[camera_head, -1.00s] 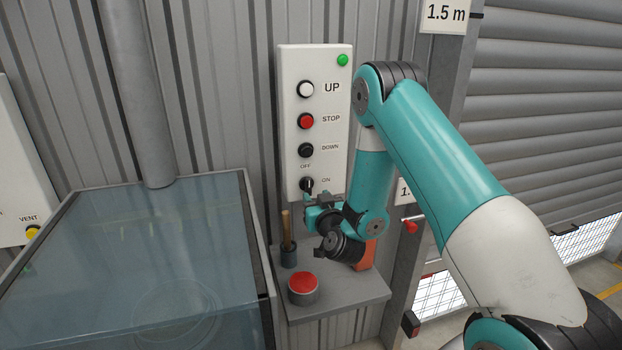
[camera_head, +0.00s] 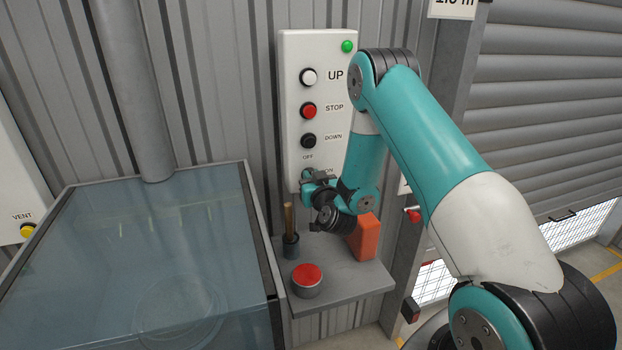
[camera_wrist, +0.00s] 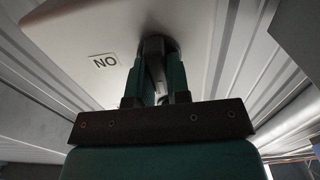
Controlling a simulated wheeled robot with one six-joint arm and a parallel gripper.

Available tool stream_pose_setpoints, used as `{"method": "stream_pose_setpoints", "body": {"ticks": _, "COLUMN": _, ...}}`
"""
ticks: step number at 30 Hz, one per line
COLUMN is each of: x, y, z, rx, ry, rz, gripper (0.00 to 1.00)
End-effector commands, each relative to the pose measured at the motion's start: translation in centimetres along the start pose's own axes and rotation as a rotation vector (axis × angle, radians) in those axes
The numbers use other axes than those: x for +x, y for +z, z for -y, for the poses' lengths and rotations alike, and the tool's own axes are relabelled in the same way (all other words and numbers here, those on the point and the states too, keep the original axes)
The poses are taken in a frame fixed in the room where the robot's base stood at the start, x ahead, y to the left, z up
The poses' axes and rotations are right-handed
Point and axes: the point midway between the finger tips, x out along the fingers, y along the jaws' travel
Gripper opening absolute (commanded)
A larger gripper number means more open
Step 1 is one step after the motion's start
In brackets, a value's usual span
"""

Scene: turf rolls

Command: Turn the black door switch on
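The black door switch (camera_head: 307,174) sits at the bottom of the white control panel (camera_head: 292,130), with OFF printed above it and ON to its right. My gripper (camera_head: 310,179) is right at the switch and hides most of it in the head view. In the wrist view the two fingers of my gripper (camera_wrist: 156,68) reach the round dark base of the switch (camera_wrist: 167,44), one on each side of its knob. I cannot tell whether they press on the knob. The ON label shows upside down at the left there.
Above the switch are the white UP (camera_head: 308,77), red STOP (camera_head: 308,110) and black DOWN (camera_head: 308,140) buttons, and a lit green lamp (camera_head: 347,46). On the shelf (camera_head: 345,288) below stand a red button (camera_head: 306,275), a wooden-handled tool (camera_head: 288,217) and an orange block (camera_head: 366,238).

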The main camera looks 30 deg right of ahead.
Motion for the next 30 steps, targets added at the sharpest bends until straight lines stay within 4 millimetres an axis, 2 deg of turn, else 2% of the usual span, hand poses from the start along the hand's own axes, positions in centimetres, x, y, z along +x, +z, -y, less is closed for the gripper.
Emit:
{"method": "stream_pose_setpoints", "body": {"ticks": 8, "x": -0.01, "y": 0.04, "z": 0.00, "rx": 0.018, "ry": 0.001, "rz": -0.001, "gripper": 0.00}}
{"method": "stream_pose_setpoints", "body": {"ticks": 14, "x": 0.00, "y": 0.14, "z": 0.05, "rx": 0.099, "ry": 0.001, "rz": -0.001, "gripper": 0.00}}
{"method": "stream_pose_setpoints", "body": {"ticks": 30, "x": -0.01, "y": 0.33, "z": -0.17, "rx": 0.574, "ry": 0.001, "rz": 0.000, "gripper": 0.00}}
